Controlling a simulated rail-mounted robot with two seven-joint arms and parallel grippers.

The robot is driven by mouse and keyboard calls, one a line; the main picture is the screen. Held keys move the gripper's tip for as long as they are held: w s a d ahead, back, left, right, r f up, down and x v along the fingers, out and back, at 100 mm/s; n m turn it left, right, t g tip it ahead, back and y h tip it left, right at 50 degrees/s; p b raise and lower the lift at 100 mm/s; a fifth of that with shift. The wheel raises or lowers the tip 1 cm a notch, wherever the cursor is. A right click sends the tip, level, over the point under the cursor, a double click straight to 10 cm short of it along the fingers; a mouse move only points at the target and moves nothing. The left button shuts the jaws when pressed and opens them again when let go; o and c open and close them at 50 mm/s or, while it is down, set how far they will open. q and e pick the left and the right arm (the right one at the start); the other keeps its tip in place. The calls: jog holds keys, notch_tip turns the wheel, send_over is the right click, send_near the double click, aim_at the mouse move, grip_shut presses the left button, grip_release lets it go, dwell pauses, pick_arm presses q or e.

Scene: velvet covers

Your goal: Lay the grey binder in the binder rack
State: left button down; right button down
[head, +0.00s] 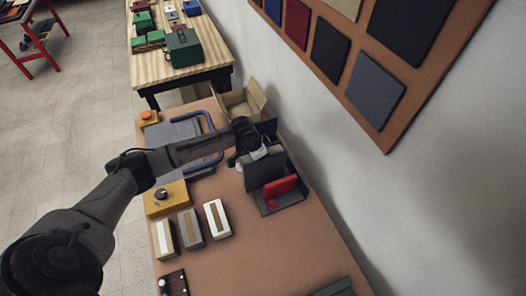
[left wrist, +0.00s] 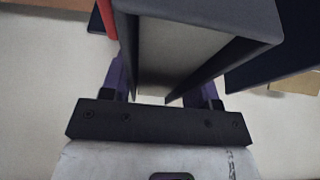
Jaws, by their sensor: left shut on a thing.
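The grey binder (left wrist: 205,22) fills the middle of the left wrist view, with its hollow end facing the camera. My left gripper (left wrist: 160,90) is shut on it, one finger on each side. In the head view my left gripper (head: 254,156) is at the dark binder rack (head: 292,207), and the grey binder (head: 266,169) is upright at the rack's far part. I cannot tell whether it rests on the rack floor. A red binder (head: 281,187) stands in the rack just nearer. My right gripper is in neither view.
An open cardboard box (head: 243,103) stands beyond the rack, near the wall. Small boxes (head: 190,228) and a yellow box with a black knob (head: 165,198) stand on the left side of the table. A blue-framed grey device (head: 172,132) lies farther back. The table's near middle (head: 270,250) is clear.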

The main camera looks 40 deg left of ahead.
pick_arm(q)
jog(key=shift+f, duration=0.2)
jog(key=shift+c, duration=1.4)
grip_release()
jog(key=v, duration=1.3)
jog(key=shift+s+r, duration=0.2)
jog(key=shift+r, duration=0.1)
